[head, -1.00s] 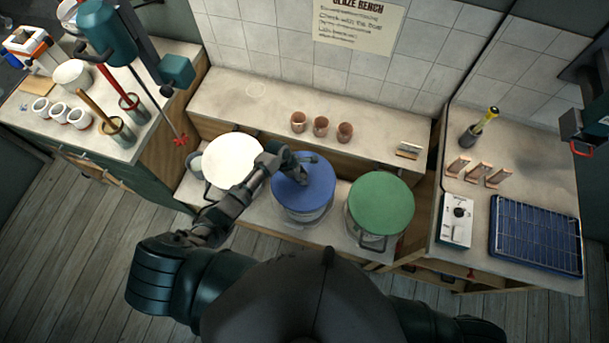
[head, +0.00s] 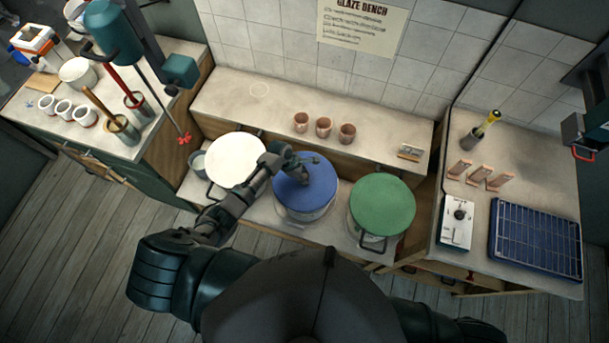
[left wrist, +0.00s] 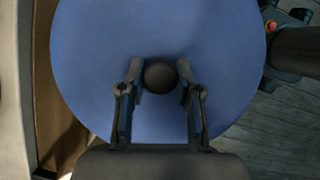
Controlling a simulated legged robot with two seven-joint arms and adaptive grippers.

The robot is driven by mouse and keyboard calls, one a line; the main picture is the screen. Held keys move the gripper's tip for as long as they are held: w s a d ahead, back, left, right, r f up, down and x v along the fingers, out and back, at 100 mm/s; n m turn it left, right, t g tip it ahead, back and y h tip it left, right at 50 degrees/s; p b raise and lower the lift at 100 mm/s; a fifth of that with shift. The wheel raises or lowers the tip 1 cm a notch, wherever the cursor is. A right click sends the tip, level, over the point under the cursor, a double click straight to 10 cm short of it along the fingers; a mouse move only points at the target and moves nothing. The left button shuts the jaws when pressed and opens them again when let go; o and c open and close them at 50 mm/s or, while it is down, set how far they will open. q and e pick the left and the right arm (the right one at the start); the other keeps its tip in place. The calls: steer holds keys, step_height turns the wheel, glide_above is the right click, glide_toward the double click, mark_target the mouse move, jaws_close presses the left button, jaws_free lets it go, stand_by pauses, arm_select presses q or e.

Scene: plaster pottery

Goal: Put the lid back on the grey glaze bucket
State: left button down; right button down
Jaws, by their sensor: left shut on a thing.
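A blue round lid (head: 296,195) lies over a pale grey bucket (head: 308,215) in the middle of the low shelf. It looks level; I cannot tell whether its rim is fully seated. My left gripper (head: 304,176) reaches in from the left over the lid. In the left wrist view the blue lid (left wrist: 215,45) fills most of the picture, and its dark round knob (left wrist: 159,76) sits between the fingers of my left gripper (left wrist: 160,80). The gripper is shut on this knob. The bucket is hidden under the lid there. My right gripper is out of view.
A bucket with a white top (head: 235,155) stands close on the left, and a green-lidded bucket (head: 382,203) close on the right. Three brown cups (head: 324,127) stand on the ledge behind. A blue rack (head: 535,240) lies on the right counter.

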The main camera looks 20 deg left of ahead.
arm_select(q)
steer(key=shift+d, duration=0.25)
steer(key=c, duration=0.8)
jaws_free()
steer(key=shift+c, duration=0.2)
steer(key=shift+o, duration=0.6)
steer(key=o, duration=0.5)
steer(key=shift+a, duration=0.1)
